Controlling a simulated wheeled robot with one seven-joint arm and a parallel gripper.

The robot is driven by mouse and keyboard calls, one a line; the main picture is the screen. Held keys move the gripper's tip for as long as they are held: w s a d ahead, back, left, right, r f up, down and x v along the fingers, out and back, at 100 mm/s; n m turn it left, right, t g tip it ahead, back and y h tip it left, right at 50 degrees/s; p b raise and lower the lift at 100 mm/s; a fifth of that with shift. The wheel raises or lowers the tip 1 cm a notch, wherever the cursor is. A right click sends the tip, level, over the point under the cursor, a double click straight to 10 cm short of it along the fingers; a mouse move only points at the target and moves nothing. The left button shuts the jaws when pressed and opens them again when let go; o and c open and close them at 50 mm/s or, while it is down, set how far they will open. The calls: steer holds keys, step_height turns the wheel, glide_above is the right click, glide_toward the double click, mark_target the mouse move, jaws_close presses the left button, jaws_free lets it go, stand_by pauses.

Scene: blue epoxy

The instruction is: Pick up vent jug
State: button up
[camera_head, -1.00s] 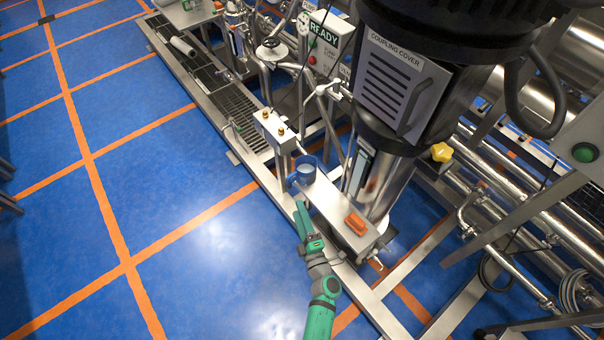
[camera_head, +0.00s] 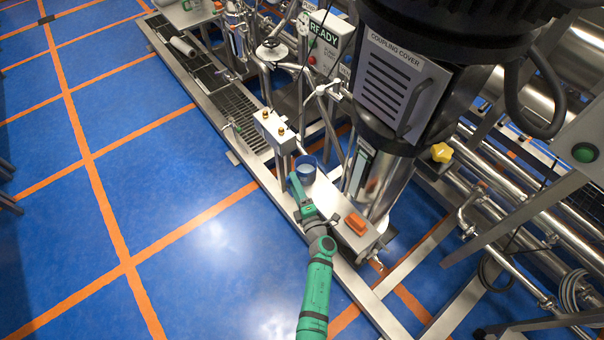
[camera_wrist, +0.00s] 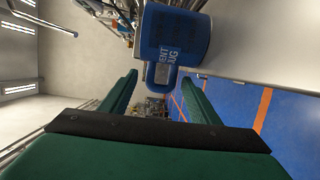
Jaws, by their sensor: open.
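The vent jug (camera_head: 307,170) is a blue jug with a handle, standing on a pale metal shelf (camera_head: 325,196) at the machine's foot. In the wrist view the jug (camera_wrist: 178,36) shows white lettering, partly readable as "ENT UG", and its handle (camera_wrist: 160,76) points toward my gripper. My gripper (camera_head: 294,178) is green and sits just left of the jug in the head view. In the wrist view the fingers of my gripper (camera_wrist: 160,82) are spread apart, with the handle's end in line with the gap between them. I cannot tell whether either finger touches it.
An orange block (camera_head: 356,222) lies on the same shelf, nearer me. A metal box with brass fittings (camera_head: 273,128) stands on a post behind the jug. The large pump (camera_head: 395,80) rises to the right. Blue floor (camera_head: 170,200) on the left is open.

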steer(key=shift+x, duration=1.5)
steer(key=shift+r, duration=0.1)
jaws_close()
